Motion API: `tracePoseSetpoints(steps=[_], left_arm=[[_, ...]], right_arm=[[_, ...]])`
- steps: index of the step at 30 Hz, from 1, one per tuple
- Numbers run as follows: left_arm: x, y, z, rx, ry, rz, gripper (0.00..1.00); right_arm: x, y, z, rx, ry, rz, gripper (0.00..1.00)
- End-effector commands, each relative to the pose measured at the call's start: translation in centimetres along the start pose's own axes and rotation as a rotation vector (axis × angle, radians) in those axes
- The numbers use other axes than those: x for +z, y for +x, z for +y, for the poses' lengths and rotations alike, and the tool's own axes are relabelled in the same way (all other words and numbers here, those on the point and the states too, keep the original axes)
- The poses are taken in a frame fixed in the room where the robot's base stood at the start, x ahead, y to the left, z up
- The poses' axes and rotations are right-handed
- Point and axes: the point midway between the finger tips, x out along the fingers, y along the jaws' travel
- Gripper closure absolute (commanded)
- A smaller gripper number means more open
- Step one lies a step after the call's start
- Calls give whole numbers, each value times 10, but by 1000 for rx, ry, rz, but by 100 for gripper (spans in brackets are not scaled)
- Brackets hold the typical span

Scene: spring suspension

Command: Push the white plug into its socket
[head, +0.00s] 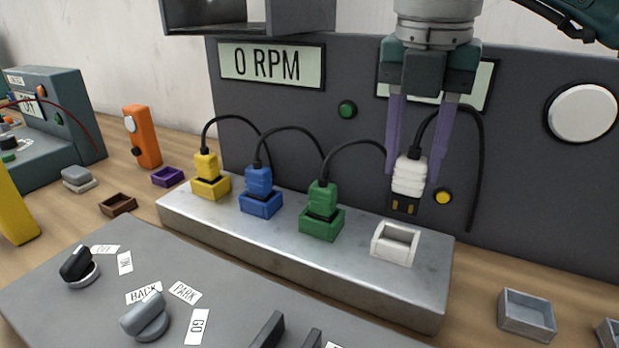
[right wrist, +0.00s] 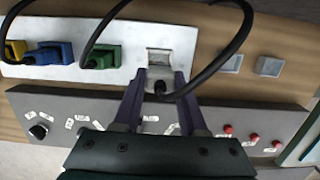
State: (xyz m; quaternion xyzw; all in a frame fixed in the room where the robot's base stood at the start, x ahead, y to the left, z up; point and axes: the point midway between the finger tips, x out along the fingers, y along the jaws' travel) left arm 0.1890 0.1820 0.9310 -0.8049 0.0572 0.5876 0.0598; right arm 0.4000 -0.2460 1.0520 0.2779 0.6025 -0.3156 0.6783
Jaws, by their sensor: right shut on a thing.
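The white plug (head: 408,175) hangs upright with its dark, gold-contact end pointing down. My right gripper (head: 411,182) is shut on it, with a purple finger on each side. The white socket (head: 395,243) is an empty square frame at the right end of the metal strip. The plug is above and apart from the socket. In the right wrist view the fingers (right wrist: 160,85) hold the plug (right wrist: 158,76) beside the pale socket (right wrist: 158,56), with the black cable looping right. My left gripper is not in view.
Yellow (head: 205,172), blue (head: 259,191) and green (head: 322,205) plugs sit in their sockets along the metal strip (head: 400,287). Behind stands a dark panel with a 0 RPM display (head: 268,65). A grey console (head: 70,300) with knobs is in front. A grey tray (head: 526,314) is right.

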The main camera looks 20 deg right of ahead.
Motion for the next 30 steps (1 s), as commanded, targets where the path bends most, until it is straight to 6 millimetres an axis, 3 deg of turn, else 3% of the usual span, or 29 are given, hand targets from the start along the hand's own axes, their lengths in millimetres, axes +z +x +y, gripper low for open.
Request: tracePoseSetpoints(steps=[14, 26, 27, 30], left_arm=[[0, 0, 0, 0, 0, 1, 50], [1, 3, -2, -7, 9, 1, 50], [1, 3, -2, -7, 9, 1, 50], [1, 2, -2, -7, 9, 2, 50]], right_arm=[[-8, 60, 0, 1, -1, 0, 100], [-8, 66, 0, 1, -1, -2, 100], [-8, 67, 0, 2, -1, -2, 57], [-8, 66, 0, 2, -1, -2, 46]])
